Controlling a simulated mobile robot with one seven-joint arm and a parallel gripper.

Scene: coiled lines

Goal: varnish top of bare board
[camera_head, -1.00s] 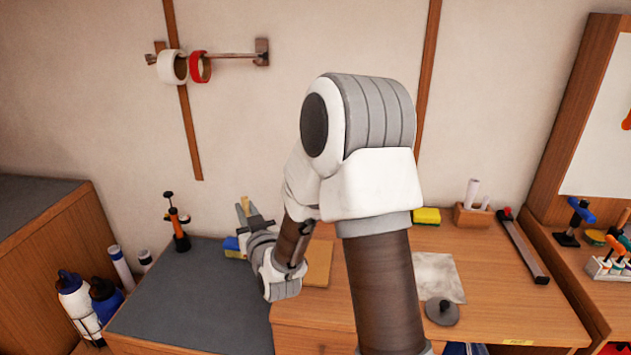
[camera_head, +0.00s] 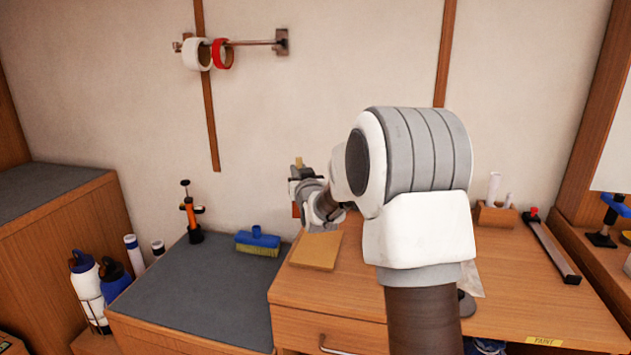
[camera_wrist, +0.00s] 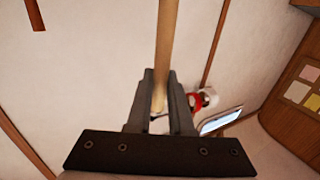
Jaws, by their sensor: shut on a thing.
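A plain tan board (camera_head: 317,250), the likely bare board, lies flat at the left end of the wooden desk. My gripper (camera_head: 300,176) is above and behind it, near the wall and apart from the board. In the wrist view my gripper (camera_wrist: 162,88) is shut on a pale wooden handle (camera_wrist: 167,40). The handle's tip also shows above the jaws in the head view (camera_head: 299,161). A small brown-orange part shows just below the jaws; I cannot tell whether it belongs to the held tool. The tool's working end is not clearly visible.
A blue brush with yellow bristles (camera_head: 258,242) and an orange-black pump-like tool (camera_head: 192,215) stand on the grey-topped cabinet (camera_head: 200,290). A long dark tool (camera_head: 552,248) and a wooden holder (camera_head: 495,215) are at the desk's right. My arm hides the desk's middle.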

